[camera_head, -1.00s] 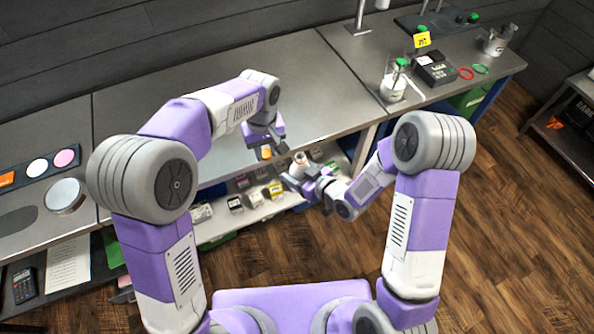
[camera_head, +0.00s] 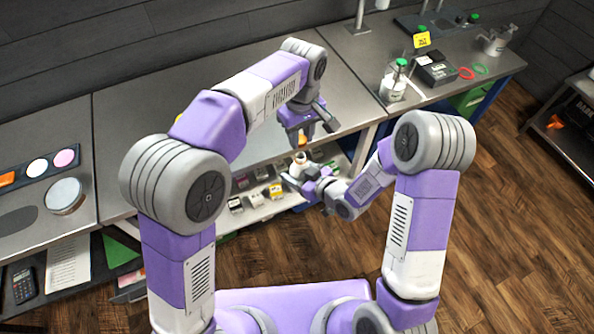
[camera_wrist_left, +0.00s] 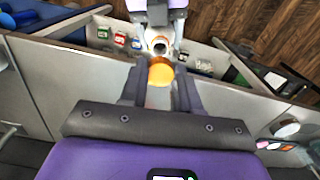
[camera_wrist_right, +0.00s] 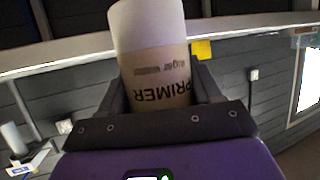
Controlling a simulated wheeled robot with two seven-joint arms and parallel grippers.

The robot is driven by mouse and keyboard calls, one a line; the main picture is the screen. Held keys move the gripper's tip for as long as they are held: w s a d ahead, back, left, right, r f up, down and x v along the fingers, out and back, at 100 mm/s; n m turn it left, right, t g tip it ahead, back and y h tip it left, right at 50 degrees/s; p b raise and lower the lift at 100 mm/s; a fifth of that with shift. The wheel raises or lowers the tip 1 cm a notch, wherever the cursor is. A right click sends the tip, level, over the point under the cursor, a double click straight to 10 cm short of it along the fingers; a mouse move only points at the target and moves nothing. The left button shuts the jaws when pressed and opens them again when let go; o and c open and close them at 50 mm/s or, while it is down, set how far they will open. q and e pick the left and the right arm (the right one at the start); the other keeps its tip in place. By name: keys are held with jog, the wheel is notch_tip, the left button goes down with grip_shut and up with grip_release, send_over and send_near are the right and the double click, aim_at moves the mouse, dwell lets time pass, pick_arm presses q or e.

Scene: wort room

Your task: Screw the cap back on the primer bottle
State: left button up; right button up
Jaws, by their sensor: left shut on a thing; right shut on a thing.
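My left gripper (camera_head: 302,132) is shut on the orange cap (camera_head: 302,143), which also shows between its fingers in the left wrist view (camera_wrist_left: 160,73). My right gripper (camera_head: 306,180) is shut on the primer bottle (camera_head: 300,160) below it. In the right wrist view the bottle (camera_wrist_right: 158,72) is white with a brown label reading PRIMER. In the left wrist view its open mouth (camera_wrist_left: 160,44) shows just past the cap, not fully lined up from that angle. The cap is above the bottle and looks apart from it by a small gap.
Both hands work in front of the bench edge, above a lower shelf (camera_head: 262,200) with several small boxes. The bench top (camera_head: 200,100) behind is largely clear. A white bottle with a green top (camera_head: 394,84) and a dark device (camera_head: 436,72) stand at the right.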

aim_at(301, 139)
pick_arm(q)
jog(key=shift+f, duration=1.7)
jog(key=shift+f, duration=0.85)
jog(key=shift+f, duration=0.55)
